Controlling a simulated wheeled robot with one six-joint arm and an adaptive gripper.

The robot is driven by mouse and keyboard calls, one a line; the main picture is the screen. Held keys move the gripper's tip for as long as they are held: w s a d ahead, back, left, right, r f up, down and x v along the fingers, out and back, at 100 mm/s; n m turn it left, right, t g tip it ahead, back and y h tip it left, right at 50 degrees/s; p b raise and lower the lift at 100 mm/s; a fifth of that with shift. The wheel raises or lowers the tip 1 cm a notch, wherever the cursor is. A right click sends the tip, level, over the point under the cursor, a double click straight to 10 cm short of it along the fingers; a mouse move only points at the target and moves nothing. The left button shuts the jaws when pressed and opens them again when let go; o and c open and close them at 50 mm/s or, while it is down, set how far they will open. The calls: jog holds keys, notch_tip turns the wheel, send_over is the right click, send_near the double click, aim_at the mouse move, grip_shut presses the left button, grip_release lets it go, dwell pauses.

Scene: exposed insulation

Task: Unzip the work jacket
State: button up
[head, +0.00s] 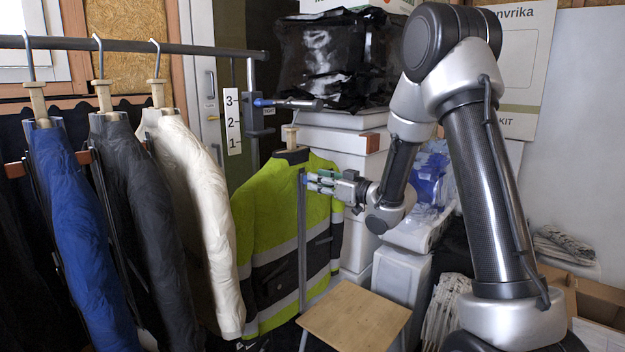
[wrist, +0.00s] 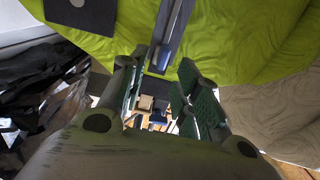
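The work jacket (head: 272,215) is lime yellow with dark panels and grey reflective bands, and it hangs upright on a hanger. A grey zip strip (head: 302,245) runs down its front. My gripper (head: 312,182) is at the upper part of the zip, reaching in from the right. In the wrist view, my gripper (wrist: 164,72) has its two green-padded fingers apart. The strip (wrist: 176,30) ends in a small blue-grey piece (wrist: 162,60) near the gap between the fingertips. Whether the fingers touch it cannot be told. Lime fabric (wrist: 235,40) lies just beyond.
Blue (head: 80,230), black (head: 145,225) and cream (head: 195,195) jackets hang on a rail (head: 150,46) at the left. A wooden stool (head: 352,315) stands below my gripper. Stacked white boxes (head: 350,140) are behind the work jacket. Cardboard boxes (head: 590,300) sit at the lower right.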

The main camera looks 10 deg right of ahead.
jog(key=shift+x, duration=1.8)
grip_shut()
